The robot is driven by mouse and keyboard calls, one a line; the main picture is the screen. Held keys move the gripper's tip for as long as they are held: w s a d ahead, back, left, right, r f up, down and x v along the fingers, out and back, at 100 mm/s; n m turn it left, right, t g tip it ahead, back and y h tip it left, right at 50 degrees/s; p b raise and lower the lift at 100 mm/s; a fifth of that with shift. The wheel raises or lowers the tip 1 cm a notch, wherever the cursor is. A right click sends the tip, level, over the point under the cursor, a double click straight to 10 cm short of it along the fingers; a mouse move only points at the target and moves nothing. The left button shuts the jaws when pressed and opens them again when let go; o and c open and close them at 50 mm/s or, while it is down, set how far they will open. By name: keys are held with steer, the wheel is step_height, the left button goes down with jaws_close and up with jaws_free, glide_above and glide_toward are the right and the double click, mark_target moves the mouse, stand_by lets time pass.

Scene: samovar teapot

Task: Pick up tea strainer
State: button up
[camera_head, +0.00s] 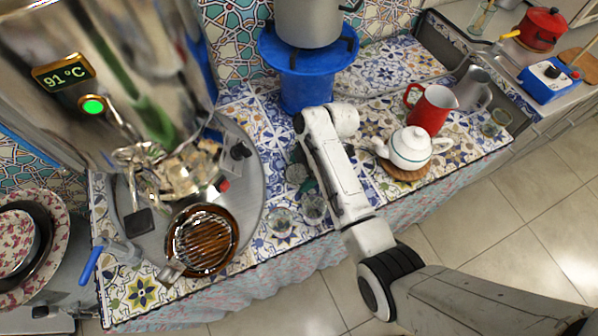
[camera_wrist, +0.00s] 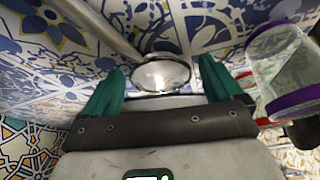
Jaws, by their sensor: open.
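In the wrist view, my gripper (camera_wrist: 161,82) has two green fingers, spread apart. Between them is a round, shiny metal bowl (camera_wrist: 163,75), which looks like the tea strainer. It sits close to the gripper's palm edge, and I cannot tell whether either finger touches it. A thin metal rod (camera_wrist: 108,30) runs from near the bowl toward the upper left and may be its handle. In the head view, my arm covers the middle of the tiled counter, and I cannot make out the strainer there.
In the head view, small glasses (camera_head: 314,208) stand left of my arm, a white teapot (camera_head: 410,148) and red jug (camera_head: 432,108) right, a samovar (camera_head: 150,50) far left, and a blue stand (camera_head: 305,92) behind.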

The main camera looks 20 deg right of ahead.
steer(key=shift+a+f, duration=0.1)
steer(key=shift+f, duration=0.05)
steer(key=c, duration=1.1)
steer(key=shift+o, duration=0.2)
